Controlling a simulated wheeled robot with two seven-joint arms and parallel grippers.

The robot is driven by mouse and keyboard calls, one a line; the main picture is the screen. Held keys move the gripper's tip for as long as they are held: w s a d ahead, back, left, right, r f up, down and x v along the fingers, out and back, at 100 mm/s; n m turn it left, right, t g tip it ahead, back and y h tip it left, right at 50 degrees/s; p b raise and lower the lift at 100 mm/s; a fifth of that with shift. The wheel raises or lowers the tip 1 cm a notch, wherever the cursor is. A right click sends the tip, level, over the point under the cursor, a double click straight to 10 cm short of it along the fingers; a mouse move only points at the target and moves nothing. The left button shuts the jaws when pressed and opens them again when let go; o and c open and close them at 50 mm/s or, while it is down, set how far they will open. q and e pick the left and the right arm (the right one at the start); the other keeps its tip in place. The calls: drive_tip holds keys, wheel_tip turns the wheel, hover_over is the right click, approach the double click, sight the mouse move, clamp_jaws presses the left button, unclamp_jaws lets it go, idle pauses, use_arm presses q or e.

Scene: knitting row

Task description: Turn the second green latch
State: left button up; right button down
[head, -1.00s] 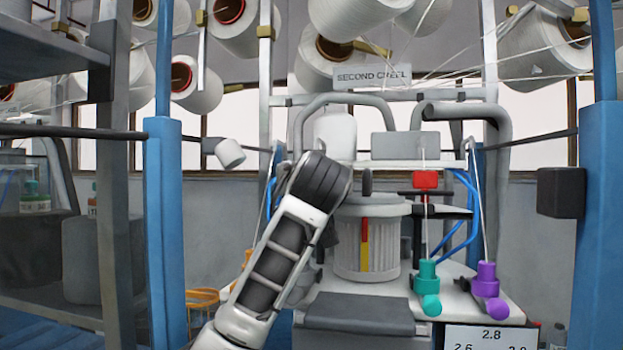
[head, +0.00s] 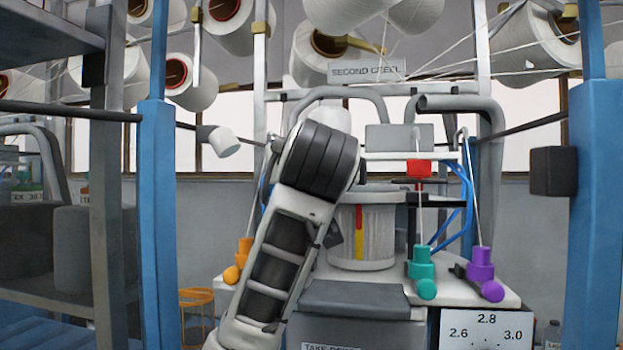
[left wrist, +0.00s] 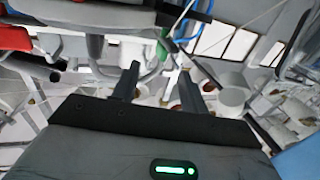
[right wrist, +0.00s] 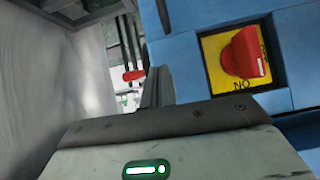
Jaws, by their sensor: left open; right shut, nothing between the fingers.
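In the head view a teal-green latch-like piece (head: 421,265), a stacked cylinder with a round knob, hangs at the front edge of the white machine top, below a thread. A similar purple piece (head: 482,272) is right of it and an orange one (head: 243,255) at the left. My arm rises in front of the machine and hides part of it; no fingers show there. In the left wrist view my left gripper (left wrist: 156,75) is open and empty, with a green part (left wrist: 164,48) beyond the fingertips. My right gripper (right wrist: 156,88) is shut and empty.
Blue posts (head: 594,170) stand at both sides of the head view. A pleated white drum (head: 362,235) and a grey box (head: 352,300) sit at the machine's middle. In the right wrist view a red switch (right wrist: 240,52) on a yellow plate is close right of the fingers.

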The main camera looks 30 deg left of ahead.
use_arm(q)
drive_tip(key=b+v, duration=0.1)
drive_tip(key=v, duration=0.6)
drive_tip(key=shift+s, duration=0.15)
use_arm(e)
drive_tip(key=shift+a+f, duration=0.2)
drive_tip(key=shift+f, duration=0.05)
use_arm(q)
drive_tip(key=shift+d, duration=0.1)
